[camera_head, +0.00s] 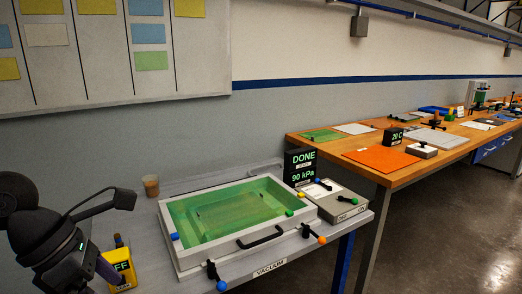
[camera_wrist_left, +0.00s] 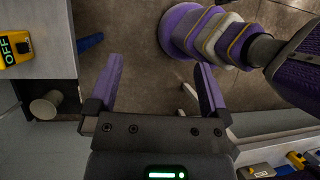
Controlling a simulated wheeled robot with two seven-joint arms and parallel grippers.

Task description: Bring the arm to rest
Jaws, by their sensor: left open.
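My left arm comes in at the lower left of the head view, beside the near left corner of the bench. Its gripper (camera_head: 106,268) shows there only in part, as a purple finger. In the left wrist view the purple fingers of the left gripper (camera_wrist_left: 160,85) stand wide apart with nothing between them. The grey floor lies behind them. My right gripper is in neither view.
A green-lined tray (camera_head: 168,222) with a black handle sits on the grey bench. A yellow switch box (camera_head: 122,276) stands close to my left arm. A brown cup (camera_head: 151,186) and a display (camera_head: 300,170) reading DONE, 90 kPa stand behind. A wooden table (camera_head: 440,160) is at right.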

